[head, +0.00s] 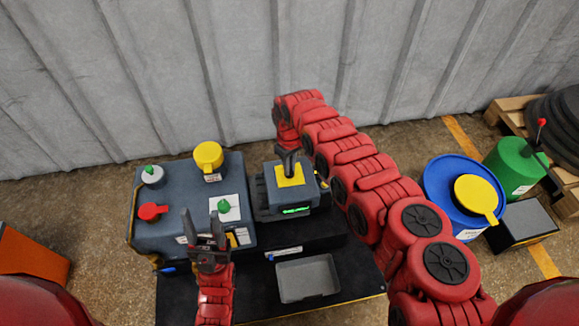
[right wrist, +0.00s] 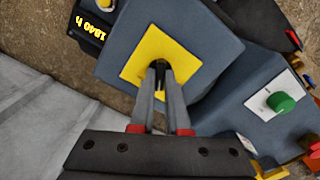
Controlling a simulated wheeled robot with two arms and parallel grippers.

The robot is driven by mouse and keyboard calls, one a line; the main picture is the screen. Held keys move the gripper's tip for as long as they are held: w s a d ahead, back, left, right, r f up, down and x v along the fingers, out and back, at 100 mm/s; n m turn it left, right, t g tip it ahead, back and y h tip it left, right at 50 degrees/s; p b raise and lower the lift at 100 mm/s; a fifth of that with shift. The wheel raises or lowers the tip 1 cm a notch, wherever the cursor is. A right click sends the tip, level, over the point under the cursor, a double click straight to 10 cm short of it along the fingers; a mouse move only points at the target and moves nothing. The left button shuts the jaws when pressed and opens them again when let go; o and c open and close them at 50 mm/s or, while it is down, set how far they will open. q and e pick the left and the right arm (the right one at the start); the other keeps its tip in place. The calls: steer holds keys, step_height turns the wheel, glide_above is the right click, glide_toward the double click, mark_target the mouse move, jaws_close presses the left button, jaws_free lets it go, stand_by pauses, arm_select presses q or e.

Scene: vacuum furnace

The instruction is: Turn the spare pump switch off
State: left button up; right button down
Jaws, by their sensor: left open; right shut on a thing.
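A grey box (head: 317,196) with a yellow plate (head: 289,180) on top and a lit green display (head: 296,210) stands right of the larger grey unit. My right gripper (head: 290,172) reaches down onto the yellow plate. In the right wrist view its fingertips (right wrist: 160,80) are shut on a small dark switch (right wrist: 159,66) in the plate's middle. The fingers hide most of the switch, so I cannot tell its position. My left gripper (head: 203,222) is open and empty, in front of the green knob on a white plate (head: 224,207).
The larger grey unit (head: 180,227) carries a yellow knob (head: 208,156), a red handle (head: 152,211) and a white, green-topped knob (head: 152,175). An empty grey tray (head: 308,278) lies in front. A blue drum (head: 450,190) and a green can (head: 516,165) stand at right.

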stand_by(0.4)
steer(key=c, duration=0.9)
jaws_free()
step_height(320, 180, up, 17)
steer(key=p, duration=0.4)
steer(key=shift+r, duration=0.2)
